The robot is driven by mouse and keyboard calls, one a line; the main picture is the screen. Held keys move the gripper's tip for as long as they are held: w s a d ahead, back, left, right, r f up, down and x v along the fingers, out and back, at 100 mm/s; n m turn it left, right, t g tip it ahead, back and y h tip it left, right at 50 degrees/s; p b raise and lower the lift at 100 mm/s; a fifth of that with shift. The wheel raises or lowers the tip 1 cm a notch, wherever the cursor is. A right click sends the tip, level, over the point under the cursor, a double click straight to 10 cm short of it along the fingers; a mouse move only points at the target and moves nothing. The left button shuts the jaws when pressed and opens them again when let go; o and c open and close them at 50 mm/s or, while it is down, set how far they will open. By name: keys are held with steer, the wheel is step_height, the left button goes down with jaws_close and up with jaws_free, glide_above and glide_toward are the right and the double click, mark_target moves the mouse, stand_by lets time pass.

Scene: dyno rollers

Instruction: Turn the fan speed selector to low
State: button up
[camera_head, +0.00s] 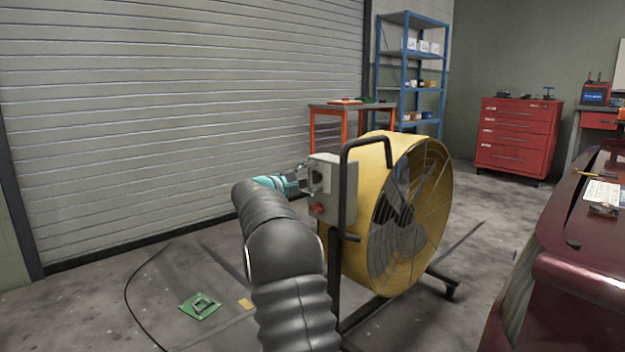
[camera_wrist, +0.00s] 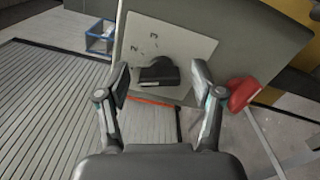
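The fan speed selector is a black knob (camera_wrist: 160,73) on a pale plate of the grey control box (camera_wrist: 215,28), with markings that look like 2 and 3 beside it. The box also shows in the head view (camera_head: 348,188), mounted on the frame of the yellow drum fan (camera_head: 362,150). My gripper (camera_wrist: 160,68) is open, one finger on each side of the knob in the picture. I see gaps between the fingers and the knob, and cannot tell how far off it is in depth. In the head view my gripper (camera_head: 304,177) is at the box's left side.
A red knob or button (camera_wrist: 242,92) sticks out close to the right finger; it also shows in the head view (camera_head: 317,209). A black tubular handle (camera_head: 375,140) rises beside the box. A dark red car (camera_head: 570,270) stands at right. A green item (camera_head: 199,306) lies on the floor.

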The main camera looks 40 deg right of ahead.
steer(key=s+a, duration=0.1)
steer(key=a, duration=1.1)
stand_by(0.4)
